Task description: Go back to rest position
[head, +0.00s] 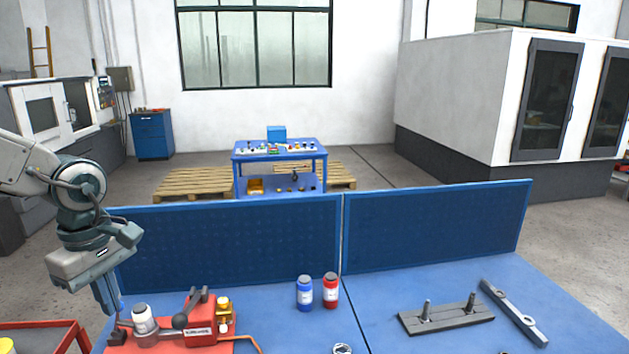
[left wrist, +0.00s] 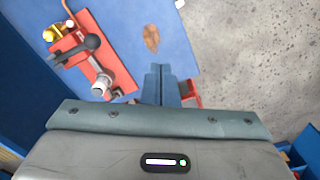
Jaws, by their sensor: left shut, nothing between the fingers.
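My left gripper (head: 108,296) is at the left of the head view, pointing down above the left end of the blue table. It is shut and empty; its closed fingers (left wrist: 161,84) also show in the left wrist view. Just right of it stands a red fixture (head: 190,325) with a dark lever and a white-and-grey cylindrical part (head: 143,318). The red fixture also shows in the left wrist view (left wrist: 92,55), to the upper left of the fingers and apart from them. My right gripper is not in view.
A blue bottle (head: 304,293) and a red bottle (head: 330,290) stand mid-table. A dark plate with pegs (head: 445,317) and a grey bar (head: 513,312) lie at the right. A blue panel (head: 230,243) runs along the back edge. A red tray (head: 45,338) is at the lower left.

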